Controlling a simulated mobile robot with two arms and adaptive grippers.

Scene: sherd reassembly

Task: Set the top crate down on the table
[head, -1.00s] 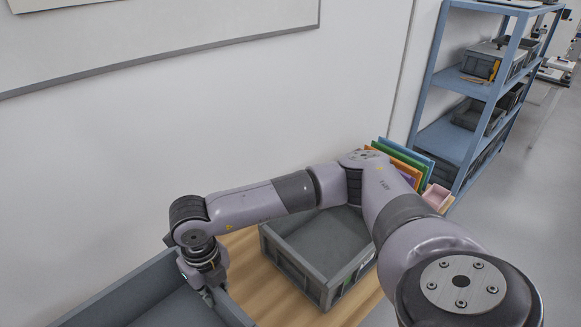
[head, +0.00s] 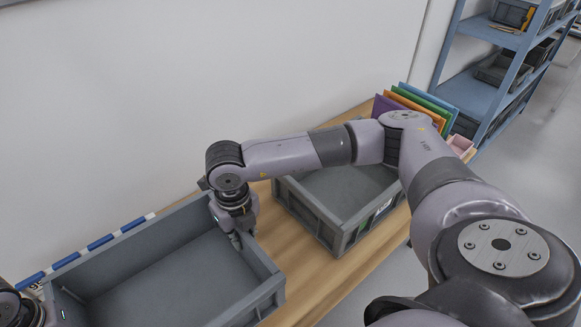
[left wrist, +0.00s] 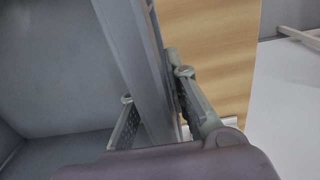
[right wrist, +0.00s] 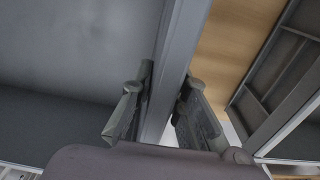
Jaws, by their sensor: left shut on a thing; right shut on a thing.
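A large empty grey crate (head: 262,290) fills the lower left of the head view. My right gripper (head: 236,236) is shut on its right wall, with one finger inside and one outside. The right wrist view shows this grip on the crate rim (right wrist: 182,60). My left gripper (left wrist: 160,115) is shut on the opposite wall (left wrist: 128,50) in the left wrist view; in the head view only part of the left arm's end shows at the lower left corner. The wooden table (head: 325,275) lies below and beside the crate. Whether the crate's bottom touches it is hidden.
A second grey crate (head: 335,232) stands on the table just right of the held one, with a strip of bare table between. Coloured folders (head: 425,108) stand behind it. A blue and white strip (head: 100,241) runs along the wall side. A blue shelf (head: 470,95) is at the right.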

